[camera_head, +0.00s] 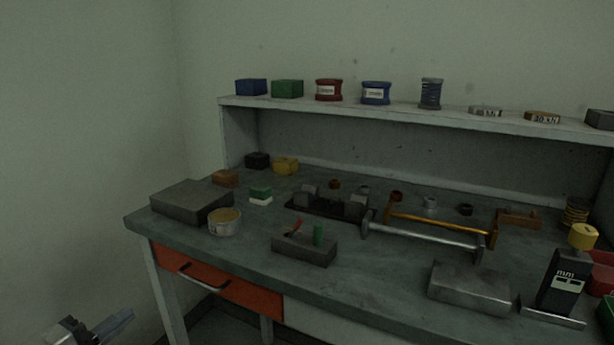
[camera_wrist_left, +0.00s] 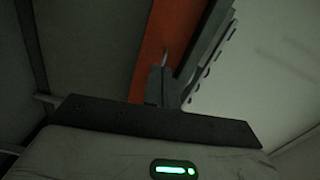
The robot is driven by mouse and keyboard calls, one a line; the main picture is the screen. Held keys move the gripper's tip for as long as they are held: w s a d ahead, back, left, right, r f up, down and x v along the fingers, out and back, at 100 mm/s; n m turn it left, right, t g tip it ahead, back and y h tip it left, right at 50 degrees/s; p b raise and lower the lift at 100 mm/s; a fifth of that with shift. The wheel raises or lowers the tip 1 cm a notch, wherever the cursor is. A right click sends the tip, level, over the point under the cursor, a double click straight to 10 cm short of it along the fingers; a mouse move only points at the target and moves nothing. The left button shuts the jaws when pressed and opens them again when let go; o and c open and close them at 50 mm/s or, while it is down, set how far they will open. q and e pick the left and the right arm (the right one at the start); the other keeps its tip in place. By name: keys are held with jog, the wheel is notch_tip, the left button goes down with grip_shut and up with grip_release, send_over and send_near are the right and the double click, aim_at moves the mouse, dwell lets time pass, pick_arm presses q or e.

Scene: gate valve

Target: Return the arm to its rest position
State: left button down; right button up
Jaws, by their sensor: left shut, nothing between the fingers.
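My left gripper (camera_head: 112,325) shows at the bottom left of the head view, low in front of the bench's left end and apart from it. Its fingers are together with nothing between them. In the left wrist view my left gripper (camera_wrist_left: 165,85) points toward an orange drawer front (camera_wrist_left: 155,45), with its fingers shut. My right gripper is in neither view. The bench (camera_head: 350,285) carries several tools and blocks, and nothing on it is touched by my gripper.
The orange drawer (camera_head: 215,287) has a handle and sits under the bench's left end. A grey plate (camera_head: 190,200) lies near the left corner. A tin (camera_head: 225,222) and a small grey block (camera_head: 303,249) stand near the front edge. The space left of the bench is clear.

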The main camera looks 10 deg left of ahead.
pick_arm(q)
jog(key=s+d+f+n+g+p, duration=0.1)
jog(key=s+d+f+n+g, duration=0.1)
jog(key=d+n, duration=0.3)
jog(key=s+d+f+n+g+p, duration=0.2)
jog(key=s+d+n, duration=0.3)
jog(key=d, duration=0.8)
jog(key=s+d+f+n+g+p, duration=0.2)
jog(key=s+d+f+n, duration=0.1)
jog(key=d+n, duration=0.4)
jog(key=s+d, duration=0.1)
jog(key=d, duration=0.2)
jog(key=shift+s+g, duration=0.2)
jog(key=shift+g, duration=0.2)
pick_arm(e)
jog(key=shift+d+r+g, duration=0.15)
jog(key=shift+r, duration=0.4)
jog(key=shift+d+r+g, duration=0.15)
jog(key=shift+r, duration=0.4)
pick_arm(q)
jog(key=shift+d, duration=0.1)
